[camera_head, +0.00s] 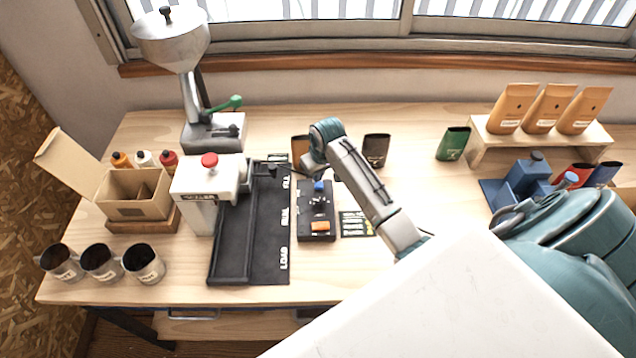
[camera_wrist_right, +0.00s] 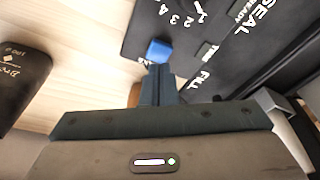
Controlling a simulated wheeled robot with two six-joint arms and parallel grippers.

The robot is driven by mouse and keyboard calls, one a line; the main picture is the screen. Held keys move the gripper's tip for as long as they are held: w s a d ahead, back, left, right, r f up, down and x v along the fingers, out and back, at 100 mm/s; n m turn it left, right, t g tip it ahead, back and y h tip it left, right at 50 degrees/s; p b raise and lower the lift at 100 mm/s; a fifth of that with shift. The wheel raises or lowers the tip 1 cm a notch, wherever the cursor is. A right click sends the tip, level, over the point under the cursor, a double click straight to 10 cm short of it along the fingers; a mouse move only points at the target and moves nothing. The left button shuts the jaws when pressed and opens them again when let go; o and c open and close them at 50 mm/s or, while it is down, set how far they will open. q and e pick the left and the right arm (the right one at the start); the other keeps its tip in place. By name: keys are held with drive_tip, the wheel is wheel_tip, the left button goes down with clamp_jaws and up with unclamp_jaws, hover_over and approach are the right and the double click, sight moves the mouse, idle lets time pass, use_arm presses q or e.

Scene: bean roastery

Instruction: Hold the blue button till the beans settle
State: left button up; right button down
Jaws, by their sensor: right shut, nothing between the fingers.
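The blue button (camera_head: 319,186) sits at the far end of a small black control box (camera_head: 317,225), which also carries a dial and an orange switch. My right gripper (camera_wrist_right: 158,72) is shut and empty, pointing down at the button. In the right wrist view its fingertips meet the near edge of the blue button (camera_wrist_right: 159,49); I cannot tell whether they press it down. In the head view the right wrist hides part of this spot. I cannot make out any beans. My left gripper is not in view.
A white sealer (camera_head: 195,190) with a red knob and a black tray (camera_head: 270,245) stand left of the control box. A metal hopper machine (camera_head: 172,45) stands behind. Dark pouches (camera_head: 376,150) stand near my wrist. Three metal cups (camera_head: 144,264) line the front left.

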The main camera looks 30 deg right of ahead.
sight(318, 184)
drive_tip(key=shift+f, duration=0.15)
drive_tip(key=shift+f+b, duration=0.45)
drive_tip(key=shift+f, duration=0.5)
idle(2.2)
drive_tip(key=shift+w+r+p, duration=0.1)
drive_tip(key=shift+r+p, duration=0.35)
drive_tip(key=shift+r, duration=2.6)
